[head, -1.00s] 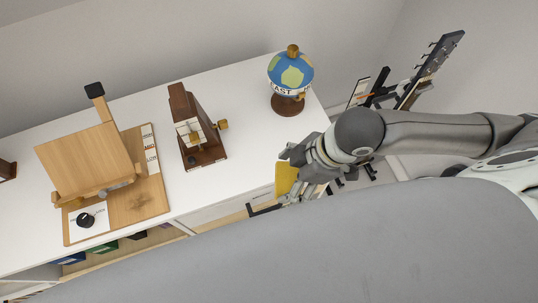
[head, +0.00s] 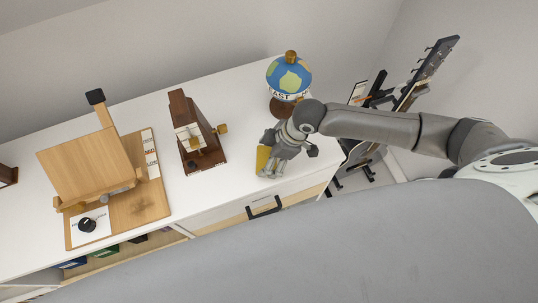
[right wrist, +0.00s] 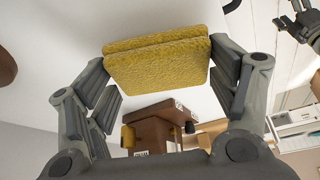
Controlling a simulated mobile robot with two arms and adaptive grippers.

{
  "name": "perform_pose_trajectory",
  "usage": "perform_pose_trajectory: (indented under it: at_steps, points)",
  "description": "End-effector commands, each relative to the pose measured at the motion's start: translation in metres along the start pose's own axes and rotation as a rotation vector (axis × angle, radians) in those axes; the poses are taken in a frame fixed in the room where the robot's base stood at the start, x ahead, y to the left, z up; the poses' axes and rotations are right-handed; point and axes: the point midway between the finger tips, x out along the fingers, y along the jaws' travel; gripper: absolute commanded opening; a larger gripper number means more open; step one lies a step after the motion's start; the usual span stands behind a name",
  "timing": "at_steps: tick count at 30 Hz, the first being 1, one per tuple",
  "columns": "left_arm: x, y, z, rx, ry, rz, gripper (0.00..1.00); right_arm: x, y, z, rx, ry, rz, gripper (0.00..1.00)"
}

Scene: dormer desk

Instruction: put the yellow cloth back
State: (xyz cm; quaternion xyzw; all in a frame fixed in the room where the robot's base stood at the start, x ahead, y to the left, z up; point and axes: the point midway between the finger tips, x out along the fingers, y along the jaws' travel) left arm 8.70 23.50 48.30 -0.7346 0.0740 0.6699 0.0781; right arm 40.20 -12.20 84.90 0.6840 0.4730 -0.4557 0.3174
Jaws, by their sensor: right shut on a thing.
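The yellow cloth (head: 262,160) is a folded, textured pad. My right gripper (head: 269,158) is shut on it, over the white desk in front of the globe. In the right wrist view the cloth (right wrist: 158,62) spans the space between the two fingers of my right gripper (right wrist: 160,75), one at each side. I cannot tell how high the cloth is above the desk top. Part of what looks like my left gripper (right wrist: 297,25) shows at the upper right of the right wrist view, cut off by the frame; its jaws are unclear.
The globe (head: 288,77) stands behind my right gripper. A brown wooden metronome-like object (head: 195,135) stands to its left. A wooden easel-like stand on a board (head: 150,203) is farther left. A drawer with a black handle (head: 264,207) is below the desk's front edge.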

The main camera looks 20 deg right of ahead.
Motion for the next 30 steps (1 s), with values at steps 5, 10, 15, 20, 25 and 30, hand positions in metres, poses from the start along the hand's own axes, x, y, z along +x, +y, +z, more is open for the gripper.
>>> perform_pose_trajectory:
  at_steps: [5,10,15,20,25,30]
  points:
    - [-0.006,0.000,-0.001,0.000,0.000,0.000,0.82,0.011,0.000,0.004,0.000,0.001,0.001,0.60]
    - [-0.005,0.000,-0.001,0.000,0.001,0.000,0.82,0.011,0.000,0.004,-0.001,0.002,0.001,0.60]
    - [-0.004,0.000,-0.001,0.000,0.001,0.000,0.82,0.013,0.000,0.005,0.000,0.001,0.002,0.85]
    - [-0.004,0.000,-0.001,0.000,0.001,0.000,0.82,0.012,0.000,0.005,0.000,0.001,0.002,1.00]
    - [-0.004,0.000,-0.001,-0.001,0.001,0.000,0.82,0.012,0.000,0.005,0.000,0.001,0.002,1.00]
    - [-0.005,0.000,-0.001,-0.001,0.001,0.000,0.82,0.011,0.000,0.004,0.000,0.001,0.002,1.00]
